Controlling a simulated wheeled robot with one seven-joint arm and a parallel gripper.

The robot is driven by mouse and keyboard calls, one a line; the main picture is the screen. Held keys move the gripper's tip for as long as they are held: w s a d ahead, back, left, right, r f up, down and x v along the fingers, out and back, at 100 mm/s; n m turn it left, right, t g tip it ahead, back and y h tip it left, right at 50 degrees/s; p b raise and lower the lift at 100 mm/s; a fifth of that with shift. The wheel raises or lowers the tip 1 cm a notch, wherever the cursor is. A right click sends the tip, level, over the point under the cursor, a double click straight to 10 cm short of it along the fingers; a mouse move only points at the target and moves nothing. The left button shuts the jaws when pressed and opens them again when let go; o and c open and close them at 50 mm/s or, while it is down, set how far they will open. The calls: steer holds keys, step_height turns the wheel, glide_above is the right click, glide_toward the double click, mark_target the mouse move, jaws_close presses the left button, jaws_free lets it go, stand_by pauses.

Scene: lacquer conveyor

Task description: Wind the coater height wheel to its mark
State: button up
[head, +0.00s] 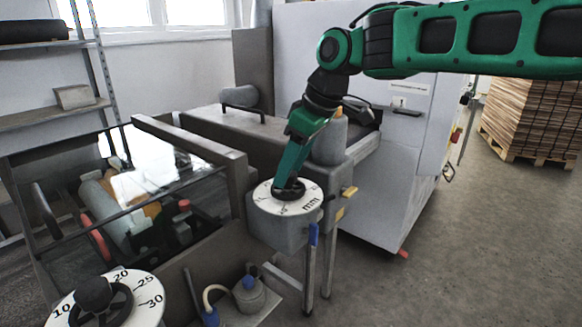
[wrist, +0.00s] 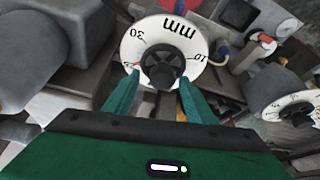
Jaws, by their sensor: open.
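The height wheel is a small black handwheel (wrist: 160,62) on a white round dial (head: 270,205) marked "mm", on a grey housing of the coater. In the wrist view the dial (wrist: 140,38) shows numbers around its rim, among them 10 and 30. My gripper (wrist: 153,90) is open, its two green fingers at the near side of the wheel, one to each side of its lower edge. In the head view my gripper (head: 289,188) is over the wheel and hides part of it. I cannot tell whether the fingers touch it.
A second dial (head: 150,300) with a black handwheel (head: 95,300) stands at the lower left. It also shows in the wrist view (wrist: 290,108). A glass-covered roller section (head: 140,190) lies left of my arm. A blue-handled lever (head: 313,236) hangs beside the housing.

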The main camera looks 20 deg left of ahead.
steer(key=c, duration=1)
steer(key=shift+w+a, duration=0.1)
steer(key=shift+c, duration=0.2)
steer(key=shift+r+m+t+h, duration=0.15)
steer(key=shift+m+t, duration=0.3)
steer(key=shift+m, duration=0.7)
steer(key=shift+f+m+t+h, duration=0.15)
steer(key=shift+m+t, duration=0.3)
steer(key=shift+m, duration=0.7)
steer(key=m, duration=0.3)
steer(key=shift+r+t+h, duration=0.1)
steer(key=shift+t+h, duration=0.3)
steer(key=shift+m+t+h, duration=0.3)
steer(key=shift+m+h, duration=0.1)
steer(key=shift+m, duration=0.8)
